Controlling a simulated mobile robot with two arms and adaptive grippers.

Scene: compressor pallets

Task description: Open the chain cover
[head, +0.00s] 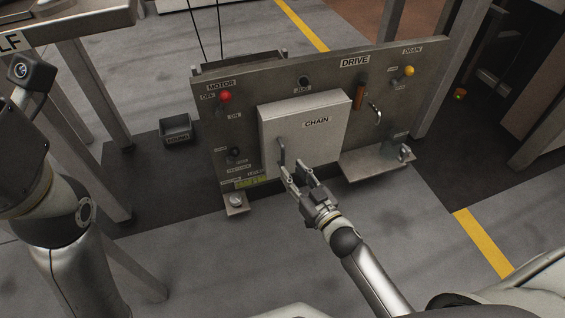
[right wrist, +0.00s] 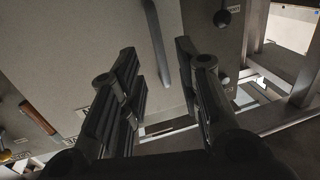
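The chain cover (head: 328,112) is a pale grey box labelled CHAIN, sitting closed on the upright drive panel (head: 240,125). A dark bar handle (head: 282,150) stands on the cover's lower left. My right gripper (head: 296,172) is open, just below and in front of the handle. In the right wrist view, the handle (right wrist: 157,42) runs up the cover face, ahead of the gap between the open fingers (right wrist: 160,75). The fingers appear apart from it, with nothing between them. My left arm shows at the left edge; its gripper is out of view.
The panel carries a red button (head: 226,96), a yellow knob (head: 409,71), an orange-brown handle (head: 360,97) and a curved metal handle (head: 375,113). A shelf (head: 372,164) juts out at lower right. A small dark bin (head: 175,128) is left of the panel. Floor in front is clear.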

